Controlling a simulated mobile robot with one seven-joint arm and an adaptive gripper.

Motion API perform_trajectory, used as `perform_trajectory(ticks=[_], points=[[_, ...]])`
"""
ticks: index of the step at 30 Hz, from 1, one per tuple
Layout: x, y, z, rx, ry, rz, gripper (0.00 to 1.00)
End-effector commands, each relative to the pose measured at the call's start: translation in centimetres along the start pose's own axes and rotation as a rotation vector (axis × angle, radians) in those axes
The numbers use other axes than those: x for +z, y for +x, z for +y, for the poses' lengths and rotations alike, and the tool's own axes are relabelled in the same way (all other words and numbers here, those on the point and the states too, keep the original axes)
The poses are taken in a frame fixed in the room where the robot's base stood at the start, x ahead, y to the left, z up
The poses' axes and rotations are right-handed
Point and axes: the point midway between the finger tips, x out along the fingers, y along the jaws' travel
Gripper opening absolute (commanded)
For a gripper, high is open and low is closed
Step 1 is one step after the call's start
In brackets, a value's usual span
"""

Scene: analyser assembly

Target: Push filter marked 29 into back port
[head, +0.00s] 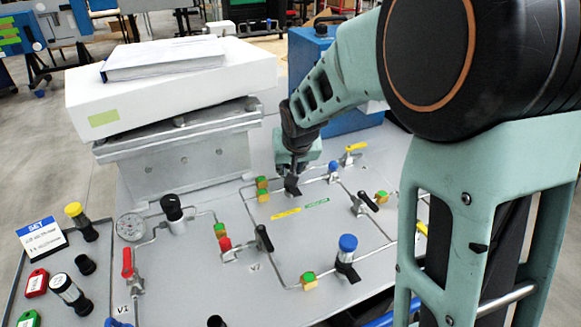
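My arm reaches from the right to the back of the grey panel (215,275). My gripper (293,172) points down over a dark fitting (292,187) in the pipe line at the back. The gripper's fingers are small and partly hidden, so I cannot tell whether they are open or hold a filter. A blue-capped cylinder (347,245) stands upright in the front fitting. A yellow-capped cylinder (76,212) and a black-and-white cylinder (70,292) stand at the left. No number 29 is legible on any of them.
A white box (165,85) with a binder on a grey metal block (180,160) stands back left. A blue case (350,120) is behind my gripper. Red, black and yellow valve handles, a gauge (130,227) and pipes rise from the panel. A SET sign (42,238) stands left.

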Motion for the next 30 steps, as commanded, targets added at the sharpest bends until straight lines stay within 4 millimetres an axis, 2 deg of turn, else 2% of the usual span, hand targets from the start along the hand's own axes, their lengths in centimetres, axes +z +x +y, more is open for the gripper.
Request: perform_trajectory(ticks=[14,15,20,30], points=[[0.26,0.39,0.0,0.0,0.0,-0.001,0.0],[0.26,0.39,0.0,0.0,0.0,-0.001,0.25],[0.26,0.39,0.0,0.0,0.0,-0.001,0.43],[0.23,0.17,0.0,0.0,0.0,0.0,0.45]])
